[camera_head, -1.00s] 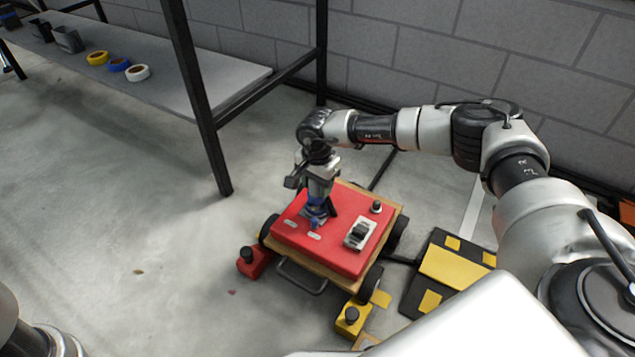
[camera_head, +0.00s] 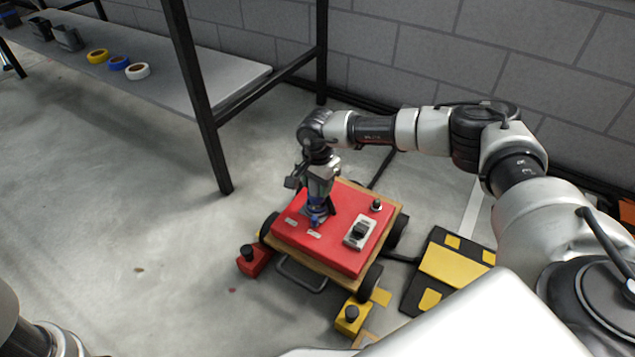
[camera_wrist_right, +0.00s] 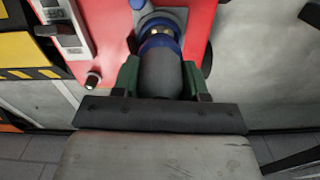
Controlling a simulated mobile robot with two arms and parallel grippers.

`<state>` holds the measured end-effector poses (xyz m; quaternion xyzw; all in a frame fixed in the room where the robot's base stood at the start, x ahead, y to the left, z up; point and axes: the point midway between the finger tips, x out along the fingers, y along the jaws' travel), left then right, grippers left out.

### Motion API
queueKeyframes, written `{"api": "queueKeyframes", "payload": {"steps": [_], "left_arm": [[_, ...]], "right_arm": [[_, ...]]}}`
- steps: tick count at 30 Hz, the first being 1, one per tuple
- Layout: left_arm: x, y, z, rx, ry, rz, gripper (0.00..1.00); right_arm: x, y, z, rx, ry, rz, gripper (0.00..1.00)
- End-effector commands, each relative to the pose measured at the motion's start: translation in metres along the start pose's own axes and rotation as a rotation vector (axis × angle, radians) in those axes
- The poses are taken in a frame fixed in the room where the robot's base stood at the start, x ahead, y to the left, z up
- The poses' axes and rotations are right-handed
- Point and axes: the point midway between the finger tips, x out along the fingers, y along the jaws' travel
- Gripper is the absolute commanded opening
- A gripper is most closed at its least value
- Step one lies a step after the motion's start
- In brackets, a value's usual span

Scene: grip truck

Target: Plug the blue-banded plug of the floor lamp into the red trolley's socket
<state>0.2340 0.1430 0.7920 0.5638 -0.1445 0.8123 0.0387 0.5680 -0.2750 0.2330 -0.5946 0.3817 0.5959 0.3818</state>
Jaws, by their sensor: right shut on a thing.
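The red trolley (camera_head: 340,254) stands on the floor in the middle of the head view. My right gripper (camera_head: 317,204) points down over its red top, at the far left part of it. It is shut on the blue-banded plug (camera_wrist_right: 160,45), a dark grey body with blue bands, which fills the space between the green-sided fingers in the right wrist view. The plug's front end is at a grey and blue round part on the red top; I cannot tell whether it is seated in the socket. The floor lamp is not recognisable. My left gripper is not in view.
A switch box (camera_head: 361,233) and a black knob (camera_head: 376,205) sit on the trolley's top. A red block (camera_head: 253,261) and a yellow block (camera_head: 352,315) stand on the floor beside it. A black-legged shelf (camera_head: 225,80) is behind left. A black and yellow ramp (camera_head: 450,268) lies right.

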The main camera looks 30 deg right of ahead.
Motion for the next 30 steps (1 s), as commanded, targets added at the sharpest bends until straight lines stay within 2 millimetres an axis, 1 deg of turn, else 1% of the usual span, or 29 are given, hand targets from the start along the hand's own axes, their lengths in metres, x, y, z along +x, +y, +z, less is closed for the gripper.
{"api": "queueKeyframes", "payload": {"steps": [30], "left_arm": [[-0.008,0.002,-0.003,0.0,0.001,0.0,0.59]], "right_arm": [[0.019,-0.001,0.0,-0.001,0.0,-0.001,0.14]]}}
